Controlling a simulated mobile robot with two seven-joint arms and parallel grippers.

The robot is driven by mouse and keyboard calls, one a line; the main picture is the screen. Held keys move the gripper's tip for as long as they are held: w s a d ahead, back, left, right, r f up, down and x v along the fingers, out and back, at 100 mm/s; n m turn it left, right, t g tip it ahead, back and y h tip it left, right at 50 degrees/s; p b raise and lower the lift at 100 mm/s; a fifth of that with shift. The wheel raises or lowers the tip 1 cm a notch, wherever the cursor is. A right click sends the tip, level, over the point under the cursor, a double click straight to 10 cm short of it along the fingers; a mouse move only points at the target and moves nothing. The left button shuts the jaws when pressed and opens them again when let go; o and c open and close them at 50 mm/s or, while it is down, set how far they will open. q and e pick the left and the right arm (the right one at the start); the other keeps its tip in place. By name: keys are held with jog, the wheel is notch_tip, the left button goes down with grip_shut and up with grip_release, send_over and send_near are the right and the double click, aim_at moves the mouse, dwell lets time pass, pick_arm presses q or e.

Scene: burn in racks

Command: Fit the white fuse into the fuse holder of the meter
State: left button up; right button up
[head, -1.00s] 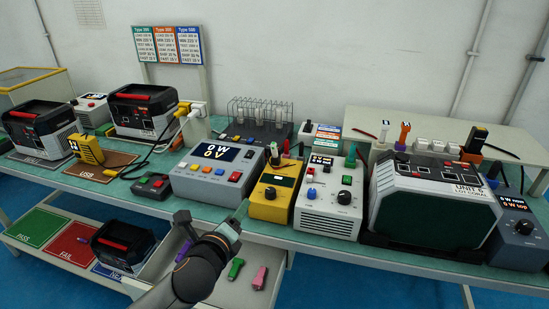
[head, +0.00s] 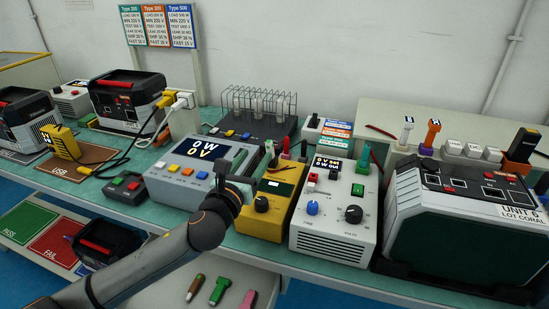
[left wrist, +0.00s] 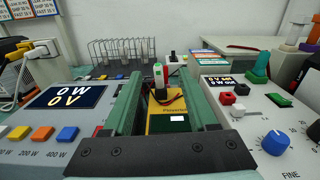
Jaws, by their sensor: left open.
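The yellow meter (head: 262,203) stands on the bench between the grey 0 W / 0 V unit and the white supply. It has a dark knob and a dark green display; it also shows in the left wrist view (left wrist: 157,124). A small upright green-and-white piece with a red mark (left wrist: 159,75) stands at its far end, between my fingers in that view. I cannot make out the fuse holder or be sure which white part is the fuse. My left gripper (head: 236,166) is open and empty, above the gap between the grey unit and the meter. My right gripper is not in view.
The grey unit (head: 190,180) is close on the left and the white supply (head: 329,224) on the right. A wire rack (head: 258,103) with white tubes stands behind. Green, pink and brown-handled pieces lie on the lower shelf (head: 175,283).

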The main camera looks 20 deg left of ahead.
aim_at(268, 146)
pick_arm(q)
notch_tip(268, 146, down, 3)
jog(key=shift+s+f+b, duration=0.1)
jog(key=shift+b, duration=0.85)
jog(key=shift+f, duration=0.15)
jog(key=w+b, duration=0.1)
jog(key=w, duration=0.6)
jog(key=shift+w+d, duration=0.1)
jog(key=shift+w, duration=0.1)
jog(key=w, duration=0.3)
jog(key=shift+w+b, duration=0.35)
jog(key=shift+w, duration=0.7)
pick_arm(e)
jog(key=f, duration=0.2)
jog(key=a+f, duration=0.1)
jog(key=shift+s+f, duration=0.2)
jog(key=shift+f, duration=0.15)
pick_arm(q)
grip_shut()
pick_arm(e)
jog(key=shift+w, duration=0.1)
